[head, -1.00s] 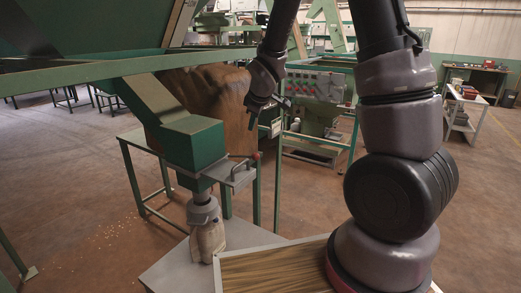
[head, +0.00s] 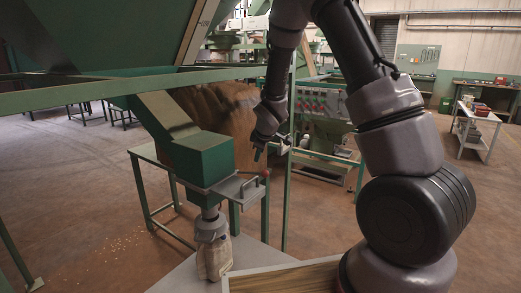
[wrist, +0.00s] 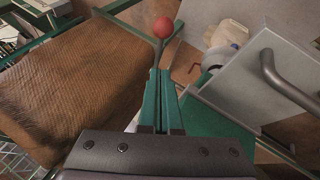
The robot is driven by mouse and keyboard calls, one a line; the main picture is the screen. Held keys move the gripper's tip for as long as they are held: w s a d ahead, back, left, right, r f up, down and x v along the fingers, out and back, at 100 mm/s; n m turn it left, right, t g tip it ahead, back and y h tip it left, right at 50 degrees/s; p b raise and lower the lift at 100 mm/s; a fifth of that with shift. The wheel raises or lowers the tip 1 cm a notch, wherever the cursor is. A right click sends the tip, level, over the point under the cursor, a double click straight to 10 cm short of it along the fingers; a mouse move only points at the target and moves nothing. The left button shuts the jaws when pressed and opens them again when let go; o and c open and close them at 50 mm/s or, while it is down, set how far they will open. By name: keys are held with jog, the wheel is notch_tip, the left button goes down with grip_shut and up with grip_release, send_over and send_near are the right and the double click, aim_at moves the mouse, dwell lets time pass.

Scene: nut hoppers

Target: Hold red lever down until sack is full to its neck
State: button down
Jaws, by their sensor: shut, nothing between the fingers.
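The red lever's ball knob (head: 266,173) sits at the right of the green hopper outlet (head: 204,160). In the wrist view the red knob (wrist: 163,27) shows just beyond my fingertips, its thin rod running back toward them. My gripper (head: 257,156) is just above the knob in the head view. In the wrist view its green fingers (wrist: 161,75) are shut and empty. Whether they touch the lever, I cannot tell. The pale sack (head: 214,260) hangs upright under the spout, its neck in a grey collar (head: 210,228). Its fill level cannot be made out.
A grey plate with a bent handle (head: 245,187) juts from the outlet; the handle (wrist: 290,85) is right of my fingers in the wrist view. A large brown sack-like bulk (head: 235,112) stands behind. A green beam (head: 120,88) crosses above the outlet.

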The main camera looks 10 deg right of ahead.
jog(key=shift+w+d+f, duration=0.25)
jog(key=shift+d+f, duration=0.1)
jog(key=shift+f, duration=0.5)
jog(key=shift+w+d+f, duration=0.3)
jog(key=shift+f, duration=0.5)
jog(key=shift+w+d+f, duration=0.25)
jog(key=shift+d+f, duration=0.1)
jog(key=shift+f, duration=0.5)
jog(key=shift+f, duration=0.1)
